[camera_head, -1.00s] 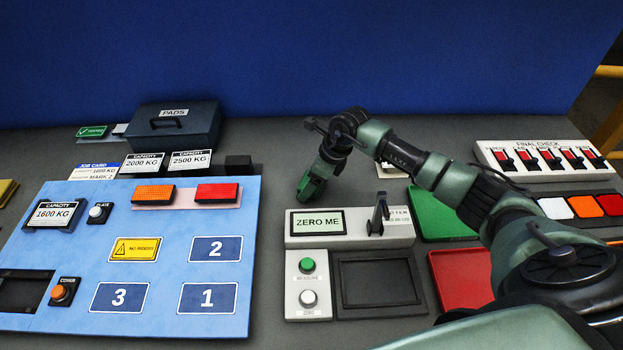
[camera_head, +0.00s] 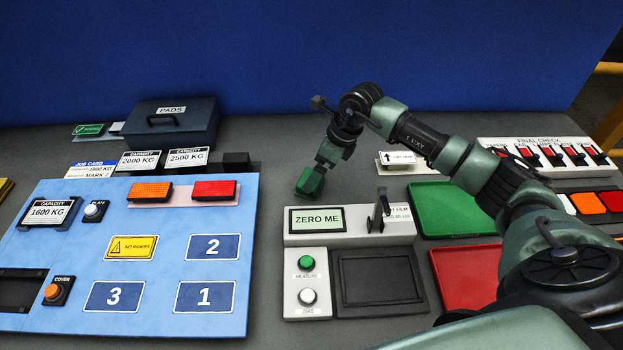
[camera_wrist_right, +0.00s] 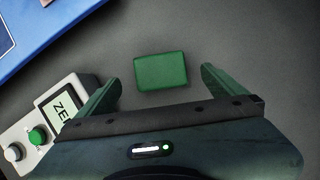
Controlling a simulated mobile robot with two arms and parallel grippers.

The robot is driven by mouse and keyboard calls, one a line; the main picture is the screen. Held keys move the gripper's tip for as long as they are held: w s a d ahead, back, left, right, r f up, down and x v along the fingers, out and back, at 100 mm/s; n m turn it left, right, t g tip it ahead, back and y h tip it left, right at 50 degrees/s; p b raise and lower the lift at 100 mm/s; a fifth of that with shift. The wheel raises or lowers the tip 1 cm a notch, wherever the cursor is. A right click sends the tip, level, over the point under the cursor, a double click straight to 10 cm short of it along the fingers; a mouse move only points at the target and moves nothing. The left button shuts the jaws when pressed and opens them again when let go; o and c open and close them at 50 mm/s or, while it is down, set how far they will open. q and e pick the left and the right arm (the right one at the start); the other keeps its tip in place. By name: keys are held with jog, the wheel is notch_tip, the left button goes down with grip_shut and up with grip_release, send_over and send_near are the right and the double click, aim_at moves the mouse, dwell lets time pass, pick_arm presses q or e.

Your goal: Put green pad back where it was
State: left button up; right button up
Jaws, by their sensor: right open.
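The green pad (camera_head: 310,182) lies on the grey bench behind the ZERO ME unit (camera_head: 349,225). It also shows in the right wrist view (camera_wrist_right: 160,71), flat on bare grey surface. My right gripper (camera_head: 331,155) is open and empty just above the pad in the head view. In the wrist view its two green fingers (camera_wrist_right: 162,77) stand apart on either side of the pad, with gaps. The green tray (camera_head: 450,211) to the right is empty where it shows; my right arm hides part of it. My left gripper is not in view.
A dark PADS case (camera_head: 170,122) stands at the back left. The blue panel (camera_head: 160,215) holds orange and red pads (camera_head: 214,190). A red tray (camera_head: 467,278) lies at the right, partly behind my arm. The FINAL CHECK switches (camera_head: 545,150) are at the far right.

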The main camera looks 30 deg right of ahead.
jog(key=b+v, duration=0.1)
jog(key=v, duration=0.6)
jog(key=shift+b, duration=0.3)
jog(key=shift+f, duration=0.1)
